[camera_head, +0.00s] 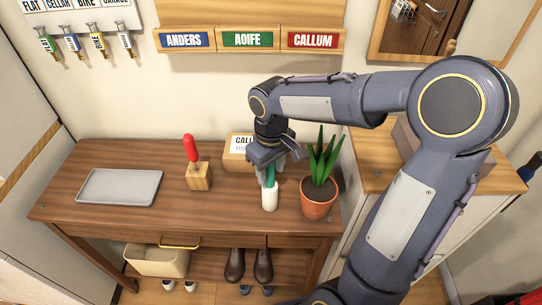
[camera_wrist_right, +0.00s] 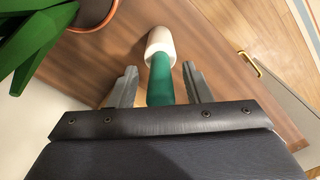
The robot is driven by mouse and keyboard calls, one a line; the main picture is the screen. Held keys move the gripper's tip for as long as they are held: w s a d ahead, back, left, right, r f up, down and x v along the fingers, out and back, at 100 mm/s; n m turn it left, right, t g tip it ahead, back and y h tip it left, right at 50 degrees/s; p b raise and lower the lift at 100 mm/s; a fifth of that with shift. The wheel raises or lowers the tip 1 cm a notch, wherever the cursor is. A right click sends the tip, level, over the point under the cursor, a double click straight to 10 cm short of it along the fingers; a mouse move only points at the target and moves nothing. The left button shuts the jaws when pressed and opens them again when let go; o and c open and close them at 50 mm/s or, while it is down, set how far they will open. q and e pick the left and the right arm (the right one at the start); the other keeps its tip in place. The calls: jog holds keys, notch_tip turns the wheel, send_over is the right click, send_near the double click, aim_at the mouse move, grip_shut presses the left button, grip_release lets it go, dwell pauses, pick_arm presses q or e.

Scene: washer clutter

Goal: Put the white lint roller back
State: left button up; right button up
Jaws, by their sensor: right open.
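The white lint roller (camera_head: 269,198) is on the wooden table, left of the potted plant, with its white part towards the table's front. Its green handle (camera_wrist_right: 161,80) points up into my right gripper (camera_head: 272,166). In the wrist view the right gripper (camera_wrist_right: 159,78) is open, one finger on each side of the handle, with gaps visible. The white part (camera_wrist_right: 164,40) lies beyond the fingertips. I cannot tell whether the roller stands or leans. My left gripper is not in view.
A potted plant (camera_head: 317,196) stands close to the right of the gripper. Behind is a labelled box (camera_head: 238,156). A wooden block (camera_head: 198,177) with a red-handled item and a grey tray (camera_head: 120,187) stand left. Name plaques (camera_head: 250,40) and key hooks (camera_head: 85,28) are on the wall.

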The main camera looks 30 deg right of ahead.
notch_tip(320, 180, up, 12)
jog(key=shift+f+p, duration=0.2)
jog(key=shift+p, duration=0.2)
jog(key=s+a+f+m+t+y, duration=0.2)
jog(key=s+f, duration=0.1)
jog(key=s, duration=0.5)
jog(key=s+a+f+m+t+y, duration=0.1)
jog(key=s+a+f+m+t, duration=0.1)
jog(key=s, duration=0.6)
jog(key=shift+s+f+m+t+y, duration=0.3)
jog(key=shift+s+f+t+y, duration=0.1)
jog(key=shift+f+t, duration=0.5)
